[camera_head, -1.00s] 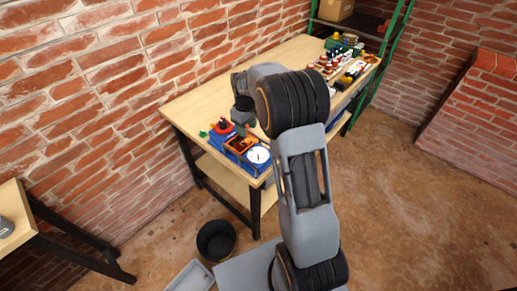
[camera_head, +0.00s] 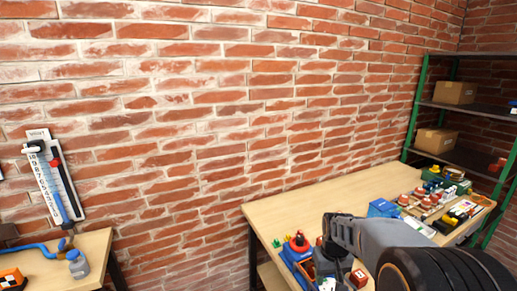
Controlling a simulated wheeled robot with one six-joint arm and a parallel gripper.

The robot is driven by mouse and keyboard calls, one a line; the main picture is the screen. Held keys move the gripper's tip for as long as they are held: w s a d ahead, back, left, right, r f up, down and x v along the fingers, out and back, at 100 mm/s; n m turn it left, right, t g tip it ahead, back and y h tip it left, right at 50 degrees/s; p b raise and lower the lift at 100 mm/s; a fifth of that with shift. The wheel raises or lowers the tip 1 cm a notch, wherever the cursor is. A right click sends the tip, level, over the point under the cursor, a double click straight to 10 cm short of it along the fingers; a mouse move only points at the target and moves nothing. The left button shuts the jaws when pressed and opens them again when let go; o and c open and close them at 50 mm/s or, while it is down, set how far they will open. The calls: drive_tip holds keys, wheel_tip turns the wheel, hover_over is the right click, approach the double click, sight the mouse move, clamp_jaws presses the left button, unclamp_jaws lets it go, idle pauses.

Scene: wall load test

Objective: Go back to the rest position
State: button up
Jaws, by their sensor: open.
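My arm reaches in from the lower right of the head view. My gripper (camera_head: 328,268) is the dark end below the grey wrist link. It is open, and it hangs over the near left end of the wooden workbench (camera_head: 330,197). A blue tray (camera_head: 287,256) with small parts lies under and beside it. A red round piece (camera_head: 299,242) stands left of the gripper. The fingertips are small and dark against the parts, so I cannot tell whether they touch anything.
A blue box (camera_head: 382,208) and several colourful parts lie farther along the workbench. A green-framed shelf (camera_head: 420,95) with cardboard boxes (camera_head: 455,92) stands right. A wall gauge (camera_head: 52,180) hangs left, above another table (camera_head: 95,245) with a blue hose and grey weight (camera_head: 78,265).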

drive_tip(key=s+a+r+t, duration=0.2)
drive_tip(key=s+r, duration=0.2)
drive_tip(key=s, duration=0.3)
drive_tip(key=s+a+r+t, duration=0.1)
drive_tip(key=s+r+t, duration=0.1)
drive_tip(key=s+r, duration=0.2)
drive_tip(key=shift+s+a+m, duration=0.35)
drive_tip(key=shift+s+m, duration=0.05)
drive_tip(key=shift+s, duration=0.95)
